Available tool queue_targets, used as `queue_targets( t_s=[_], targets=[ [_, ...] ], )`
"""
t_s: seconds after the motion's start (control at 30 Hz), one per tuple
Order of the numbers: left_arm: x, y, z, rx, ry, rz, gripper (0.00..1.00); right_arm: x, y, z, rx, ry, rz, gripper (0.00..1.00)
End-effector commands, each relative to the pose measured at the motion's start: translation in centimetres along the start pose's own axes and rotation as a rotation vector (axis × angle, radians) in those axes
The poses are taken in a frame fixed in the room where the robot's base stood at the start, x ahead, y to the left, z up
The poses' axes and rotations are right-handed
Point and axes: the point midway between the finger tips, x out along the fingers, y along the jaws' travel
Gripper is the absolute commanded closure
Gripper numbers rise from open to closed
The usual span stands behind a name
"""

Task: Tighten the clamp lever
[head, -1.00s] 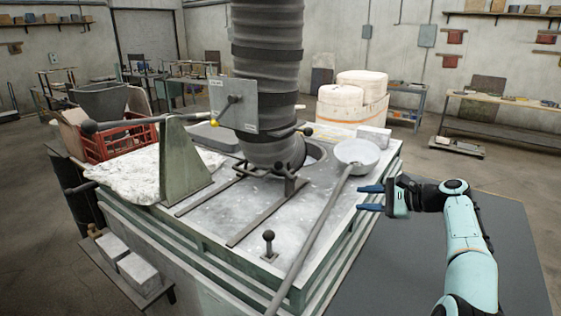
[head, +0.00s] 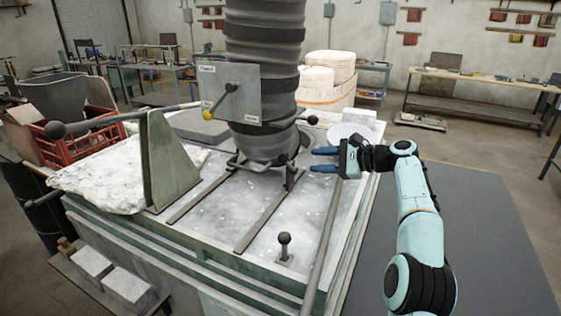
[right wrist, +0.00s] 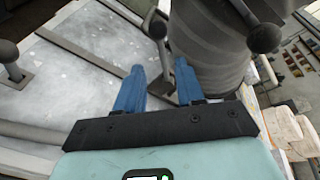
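My right gripper (head: 318,160) is open and empty to the right of the foot of the ribbed hose (head: 265,80). Its two blue fingers also show apart in the right wrist view (right wrist: 160,78). A dark ball-ended lever (head: 313,119) sticks out at the right of the hose's lower end, above and behind the fingertips. I cannot tell for sure which one is the clamp lever. Nothing is between the fingers. My left gripper is out of view.
A short upright knob (head: 284,239) stands on the table top (head: 290,215) near the front. A panel (head: 231,92) with a yellow-tipped lever (head: 212,108) faces me. Rails cross the top.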

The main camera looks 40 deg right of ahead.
Motion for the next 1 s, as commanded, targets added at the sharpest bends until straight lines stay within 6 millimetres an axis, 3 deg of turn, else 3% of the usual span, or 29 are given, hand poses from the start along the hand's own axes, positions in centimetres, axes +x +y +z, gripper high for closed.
queue_targets(
  t_s=[0.3, 0.5, 0.97, 1.0],
  targets=[
    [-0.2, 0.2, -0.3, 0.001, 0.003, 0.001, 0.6, 7.0, 0.0, 0.1, 0.002, -0.005, 0.003, 0.62],
    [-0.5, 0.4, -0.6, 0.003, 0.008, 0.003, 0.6, 9.9, -0.1, 0.1, 0.001, -0.003, 0.0, 0.62],
    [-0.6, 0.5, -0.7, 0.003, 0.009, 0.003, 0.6, 11.1, 0.0, 0.0, 0.001, 0.0, 0.0, 0.62],
    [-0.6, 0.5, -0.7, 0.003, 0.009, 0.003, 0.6, 11.1, 0.0, 0.0, 0.001, 0.0, 0.0, 0.75]
  ],
)
